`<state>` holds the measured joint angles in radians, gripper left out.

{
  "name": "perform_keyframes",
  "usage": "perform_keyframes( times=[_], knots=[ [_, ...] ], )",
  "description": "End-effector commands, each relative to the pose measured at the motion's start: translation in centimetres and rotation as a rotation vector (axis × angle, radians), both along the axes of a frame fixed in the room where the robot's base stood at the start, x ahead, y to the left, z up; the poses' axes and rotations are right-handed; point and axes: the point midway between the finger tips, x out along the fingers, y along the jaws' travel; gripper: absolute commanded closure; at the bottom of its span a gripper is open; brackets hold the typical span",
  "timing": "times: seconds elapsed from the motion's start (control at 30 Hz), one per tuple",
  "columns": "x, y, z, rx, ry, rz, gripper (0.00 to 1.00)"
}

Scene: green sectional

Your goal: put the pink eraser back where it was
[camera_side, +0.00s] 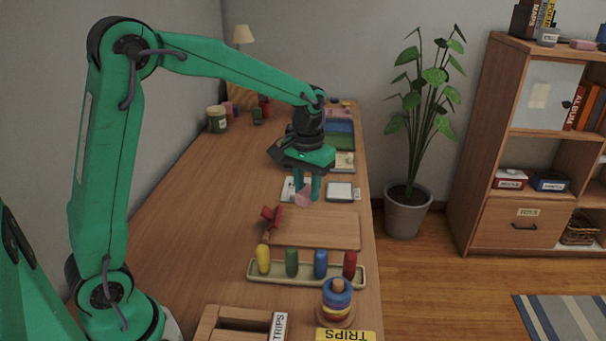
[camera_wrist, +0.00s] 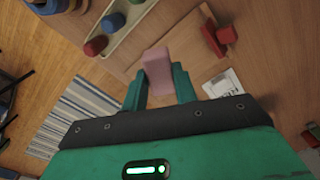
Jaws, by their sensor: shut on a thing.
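The pink eraser (camera_wrist: 158,72) is between the fingers of my gripper (camera_wrist: 160,84) in the wrist view. In the side view my gripper (camera_side: 308,188) points down, shut on the eraser (camera_side: 303,197), which shows at the fingertips. It is held above the table (camera_side: 190,200), near the far edge of a flat wooden board (camera_side: 315,230). Whether the eraser touches anything below cannot be told.
A red object (camera_side: 270,217) lies at the board's left. White cards (camera_side: 341,192) lie behind. In front are a tray (camera_side: 255,282) of coloured pegs, a ring stack (camera_side: 337,300) and a wooden box (camera_side: 235,325). The table's left middle is clear.

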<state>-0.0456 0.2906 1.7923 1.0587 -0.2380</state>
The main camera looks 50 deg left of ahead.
Motion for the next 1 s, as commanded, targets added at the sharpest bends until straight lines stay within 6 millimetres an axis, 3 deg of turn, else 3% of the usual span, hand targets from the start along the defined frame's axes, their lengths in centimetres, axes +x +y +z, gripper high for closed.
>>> perform_keyframes(
  times=[0.2,0.5,0.77,1.0],
  knots=[
    [-2.2,-1.5,2.2,0.001,-0.002,-0.2,0.93],
    [-3.2,-2.0,2.9,0.0,0.0,-0.288,0.93],
    [-2.5,-1.2,2.6,-0.001,0.002,-0.243,0.93],
    [0.1,2.0,1.6,-0.001,0.002,-0.083,0.93]
  ],
)
